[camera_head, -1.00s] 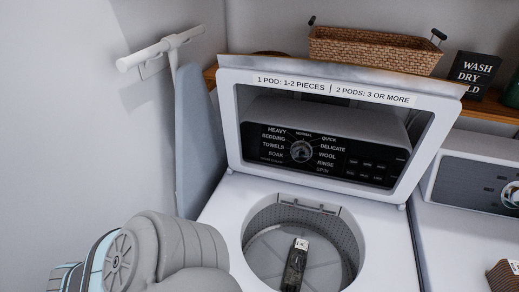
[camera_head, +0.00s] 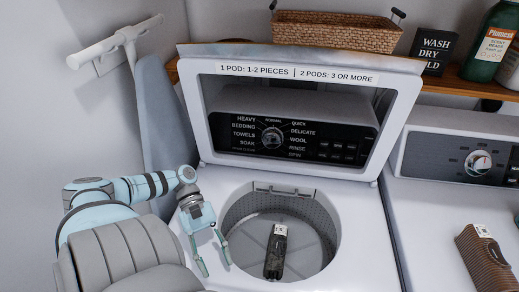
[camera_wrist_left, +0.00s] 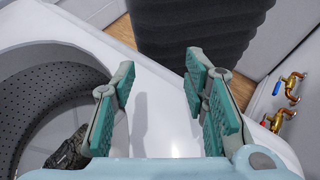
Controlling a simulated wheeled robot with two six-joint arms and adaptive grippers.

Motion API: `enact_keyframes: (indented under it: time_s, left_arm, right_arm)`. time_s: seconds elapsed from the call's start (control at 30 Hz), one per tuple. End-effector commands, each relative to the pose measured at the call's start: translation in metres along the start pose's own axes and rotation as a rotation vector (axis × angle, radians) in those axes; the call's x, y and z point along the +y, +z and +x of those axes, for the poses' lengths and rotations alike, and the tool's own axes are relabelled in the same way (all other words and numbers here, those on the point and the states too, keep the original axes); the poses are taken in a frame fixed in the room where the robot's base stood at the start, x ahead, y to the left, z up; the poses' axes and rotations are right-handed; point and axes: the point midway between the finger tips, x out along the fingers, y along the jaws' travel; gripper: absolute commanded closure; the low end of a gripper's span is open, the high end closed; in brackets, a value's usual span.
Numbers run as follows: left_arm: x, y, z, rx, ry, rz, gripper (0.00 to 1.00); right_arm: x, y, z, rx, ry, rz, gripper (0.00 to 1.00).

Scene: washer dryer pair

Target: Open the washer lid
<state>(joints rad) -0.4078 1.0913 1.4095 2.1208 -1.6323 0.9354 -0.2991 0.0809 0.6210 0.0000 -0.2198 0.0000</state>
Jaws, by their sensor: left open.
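The washer lid (camera_head: 384,115) stands raised at the back of the washer (camera_head: 362,222), with its window framing the control panel (camera_head: 290,138). The drum opening is uncovered. A dark object with a light end (camera_head: 276,252) lies in the drum; part of it also shows in the left wrist view (camera_wrist_left: 68,152). My left gripper (camera_head: 214,266) is open and empty over the washer's top, left of the drum opening and apart from the lid. In the left wrist view my left gripper (camera_wrist_left: 160,112) has its fingers spread above the white top beside the drum. My right gripper is not in view.
A dryer (camera_head: 440,215) stands to the right with a brown striped item (camera_head: 484,258) on top. A shelf (camera_head: 455,92) behind holds a basket (camera_head: 335,32), a sign (camera_head: 433,50) and a green bottle (camera_head: 492,45). An ironing board (camera_head: 165,125) hangs at the left wall.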

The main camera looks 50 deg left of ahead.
Motion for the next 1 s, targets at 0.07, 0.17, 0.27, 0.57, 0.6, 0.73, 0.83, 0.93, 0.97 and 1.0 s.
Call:
enact_keyframes:
  time_s: [0.07,0.17,0.27,0.57,0.6,0.73,0.83,0.93,0.97,1.0]
  left_arm:
    - [0.035,0.002,-0.014,0.059,0.006,0.23,0.59]
    - [0.082,0.013,-0.04,0.16,-0.001,0.579,0.59]
    - [0.136,0.037,-0.08,0.315,-0.03,1.005,0.59]
    - [0.229,0.221,-0.269,1.231,-0.532,2.337,0.59]
    - [0.225,0.242,-0.286,1.339,-0.624,2.408,0.59]
    - [0.211,0.285,-0.32,1.564,-0.841,2.511,0.59]
    - [0.212,0.296,-0.327,1.612,-0.897,2.529,0.59]
    - [0.226,0.298,-0.327,1.611,-0.898,2.534,0.59]
    - [0.232,0.298,-0.327,1.61,-0.897,2.534,0.59]
    - [0.241,0.299,-0.326,1.61,-0.895,2.535,0.59]
  right_arm:
    - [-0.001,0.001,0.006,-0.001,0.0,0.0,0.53]
    - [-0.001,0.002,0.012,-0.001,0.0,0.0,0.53]
    - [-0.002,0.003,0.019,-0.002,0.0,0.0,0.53]
    - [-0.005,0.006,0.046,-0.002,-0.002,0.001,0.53]
    - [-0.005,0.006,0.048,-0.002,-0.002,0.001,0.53]
    - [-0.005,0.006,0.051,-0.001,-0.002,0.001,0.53]
    - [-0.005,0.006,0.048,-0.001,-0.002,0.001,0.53]
    - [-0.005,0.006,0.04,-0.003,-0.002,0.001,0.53]
    - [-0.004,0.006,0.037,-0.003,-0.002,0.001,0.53]
    - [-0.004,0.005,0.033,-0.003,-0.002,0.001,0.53]
